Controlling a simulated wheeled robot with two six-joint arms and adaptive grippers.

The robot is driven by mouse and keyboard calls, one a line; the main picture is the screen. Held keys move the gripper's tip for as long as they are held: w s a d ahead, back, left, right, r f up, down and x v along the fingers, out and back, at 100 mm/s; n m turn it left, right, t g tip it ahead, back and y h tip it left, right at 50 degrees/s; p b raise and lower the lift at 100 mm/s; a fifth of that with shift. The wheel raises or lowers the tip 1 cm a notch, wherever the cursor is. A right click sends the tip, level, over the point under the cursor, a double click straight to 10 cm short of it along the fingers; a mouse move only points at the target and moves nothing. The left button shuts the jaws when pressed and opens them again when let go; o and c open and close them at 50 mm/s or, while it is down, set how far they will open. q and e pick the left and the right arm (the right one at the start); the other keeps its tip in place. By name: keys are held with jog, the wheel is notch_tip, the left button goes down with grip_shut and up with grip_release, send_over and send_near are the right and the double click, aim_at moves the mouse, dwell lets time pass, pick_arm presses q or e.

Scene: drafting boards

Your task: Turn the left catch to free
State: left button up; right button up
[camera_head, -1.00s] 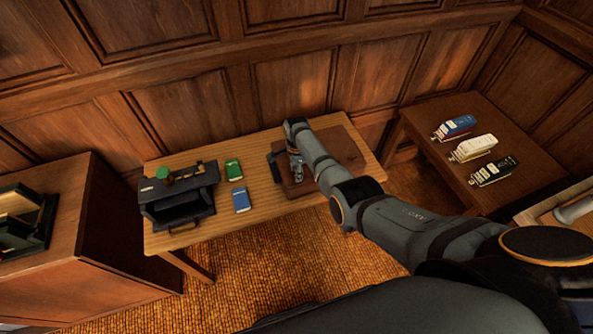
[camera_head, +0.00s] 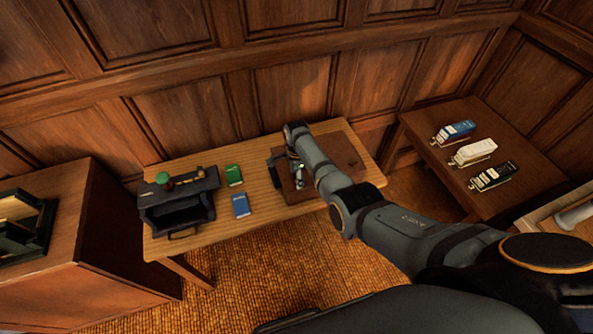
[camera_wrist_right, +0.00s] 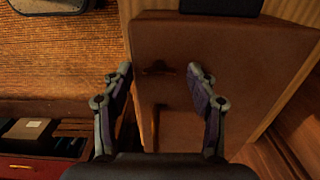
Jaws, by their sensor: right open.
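A flat brown board or case (camera_head: 345,150) lies on the wooden table, partly hidden by my right arm. In the right wrist view it fills the middle as a brown panel (camera_wrist_right: 240,65). My right gripper (camera_wrist_right: 160,70) is open and empty over the panel. The gripper also shows small in the head view (camera_head: 298,178), above the board's left part. My left gripper is out of view.
Left of the board, a green booklet (camera_head: 234,175) and a blue one (camera_head: 241,205) lie near a dark open box (camera_head: 180,213). A wooden cabinet (camera_head: 110,225) stands at left.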

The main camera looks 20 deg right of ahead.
notch_tip(320, 180, up, 12)
jog(key=shift+f, duration=0.15)
dwell(0.5)
